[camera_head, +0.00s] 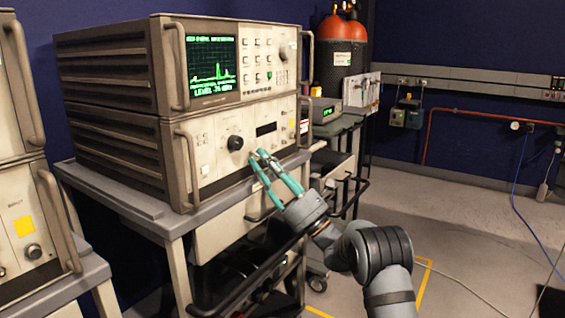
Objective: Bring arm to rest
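My arm reaches up from the lower right. My gripper (259,157) has teal fingers and is in front of the lower instrument (215,165), to the right of its black knob (235,143). The two fingers look spread apart, with nothing visible between them. I cannot tell whether a fingertip touches the panel. An upper instrument (265,38) with a green display (211,60) is stacked on the lower one.
The instruments stand on a grey cart (140,207) with a front rail. More rack units (22,225) are at the left edge. A second cart with gas cylinders (342,40) stands behind. Open floor (470,225) lies to the right, with a blue cable (520,200).

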